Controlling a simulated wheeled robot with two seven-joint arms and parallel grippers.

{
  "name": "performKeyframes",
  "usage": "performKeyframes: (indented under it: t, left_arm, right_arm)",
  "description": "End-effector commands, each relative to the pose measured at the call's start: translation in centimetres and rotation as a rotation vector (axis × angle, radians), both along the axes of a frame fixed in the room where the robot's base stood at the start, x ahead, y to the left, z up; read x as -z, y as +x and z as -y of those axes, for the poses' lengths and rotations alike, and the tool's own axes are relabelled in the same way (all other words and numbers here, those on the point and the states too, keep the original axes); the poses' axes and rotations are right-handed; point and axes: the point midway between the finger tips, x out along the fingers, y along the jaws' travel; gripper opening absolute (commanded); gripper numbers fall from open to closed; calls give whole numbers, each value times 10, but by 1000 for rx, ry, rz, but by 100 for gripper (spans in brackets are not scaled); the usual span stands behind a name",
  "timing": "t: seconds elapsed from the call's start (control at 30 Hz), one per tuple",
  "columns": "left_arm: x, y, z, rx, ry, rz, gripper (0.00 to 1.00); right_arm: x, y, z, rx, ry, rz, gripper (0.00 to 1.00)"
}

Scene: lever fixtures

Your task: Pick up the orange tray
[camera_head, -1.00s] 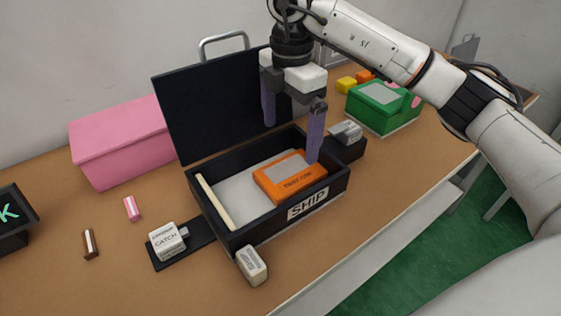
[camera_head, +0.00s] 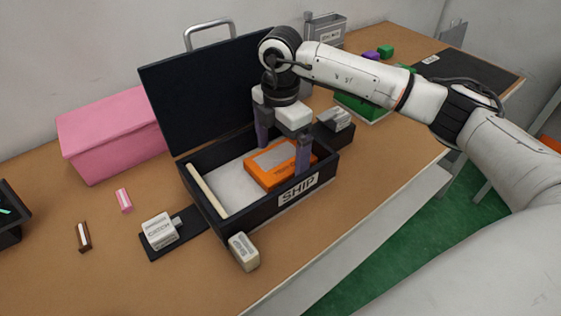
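The orange tray (camera_head: 262,175) is a flat orange block with a grey top panel. It lies inside the right part of the black open box labelled SHIP (camera_head: 240,215). My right gripper (camera_head: 282,158) points down into the box with its two purple fingers apart. One finger is at the tray's far side and the other at its near side, over the tray's right half. I cannot tell whether the fingers touch the tray. The near finger and the gripper hide part of the tray's right end. My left gripper is not in view.
The box's black lid (camera_head: 205,95) stands raised behind it. A catch block (camera_head: 160,232) sits left of the box, and another small block (camera_head: 243,251) is at its front corner. A pink box (camera_head: 112,140) stands at the back left. A green block (camera_head: 362,108) is behind my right arm.

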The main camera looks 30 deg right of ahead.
Motion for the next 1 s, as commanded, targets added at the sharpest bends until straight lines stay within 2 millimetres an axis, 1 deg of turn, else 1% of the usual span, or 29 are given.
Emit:
performKeyframes:
  t: [0.03, 0.17, 0.2, 0.27, 0.53, 0.67, 0.87, 1.0]
  left_arm:
    - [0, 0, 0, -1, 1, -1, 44]
    - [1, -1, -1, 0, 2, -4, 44]
    - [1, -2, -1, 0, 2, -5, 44]
    - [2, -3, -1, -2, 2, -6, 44]
    - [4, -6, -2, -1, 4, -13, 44]
    - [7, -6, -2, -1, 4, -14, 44]
    - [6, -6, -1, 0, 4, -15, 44]
    - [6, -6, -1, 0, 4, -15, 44]
  right_arm:
    - [0, 0, 0, 0, 0, 0, 88]
    - [0, 0, 0, 0, 0, 0, 66]
    - [0, 0, 0, 0, 0, 0, 60]
    - [0, 0, 0, 0, 0, 0, 50]
    - [-2, 1, -1, -1, 1, 2, 50]
    - [-8, 1, -4, -2, 2, 4, 50]
    - [-36, 1, -5, 0, 2, 7, 50]
    - [-64, 1, -5, -1, 2, 6, 50]
